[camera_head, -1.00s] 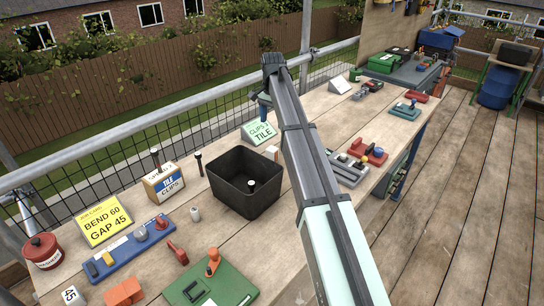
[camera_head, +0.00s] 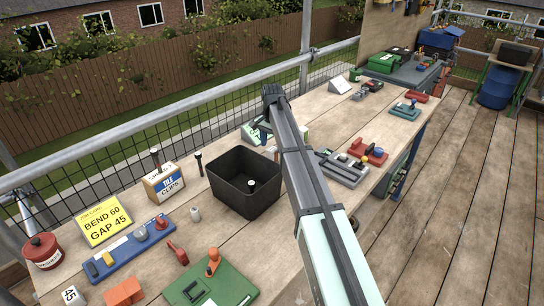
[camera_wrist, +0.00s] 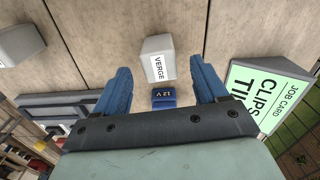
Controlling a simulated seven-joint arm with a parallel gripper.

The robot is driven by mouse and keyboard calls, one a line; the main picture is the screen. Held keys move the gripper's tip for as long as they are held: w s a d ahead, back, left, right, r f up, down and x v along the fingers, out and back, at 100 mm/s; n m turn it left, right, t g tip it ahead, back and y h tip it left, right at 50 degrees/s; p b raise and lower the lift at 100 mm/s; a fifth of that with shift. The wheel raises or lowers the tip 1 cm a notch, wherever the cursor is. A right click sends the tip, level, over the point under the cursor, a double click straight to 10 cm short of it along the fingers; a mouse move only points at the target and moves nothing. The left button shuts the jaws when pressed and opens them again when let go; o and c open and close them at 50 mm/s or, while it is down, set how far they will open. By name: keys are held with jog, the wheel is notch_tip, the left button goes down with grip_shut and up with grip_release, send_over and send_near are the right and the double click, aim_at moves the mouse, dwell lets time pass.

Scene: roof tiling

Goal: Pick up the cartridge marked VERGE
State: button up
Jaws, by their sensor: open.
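The cartridge marked VERGE (camera_wrist: 158,47) is a pale grey block with a white label, on the wooden bench in the wrist view. My gripper (camera_wrist: 158,78) is open and empty, its two blue fingers spread to either side below the block. The cartridge lies just beyond the fingertips, and I see no contact. A small blue piece marked 12 V (camera_wrist: 164,98) shows between the fingers; I cannot tell what it belongs to. In the head view my arm hides most of the area around the fingers, and I cannot identify the VERGE cartridge there.
A green CLIPS TILE job card (camera_wrist: 268,94) stands close to the right finger. Another pale block (camera_wrist: 20,43) lies at the upper left of the wrist view. A black bin (camera_head: 243,183) stands on the bench left of my arm.

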aim_at(272, 148)
jog(key=shift+f, duration=1.55)
jog(key=shift+c, duration=0.3)
jog(key=c, duration=1)
jog(key=shift+r, duration=0.1)
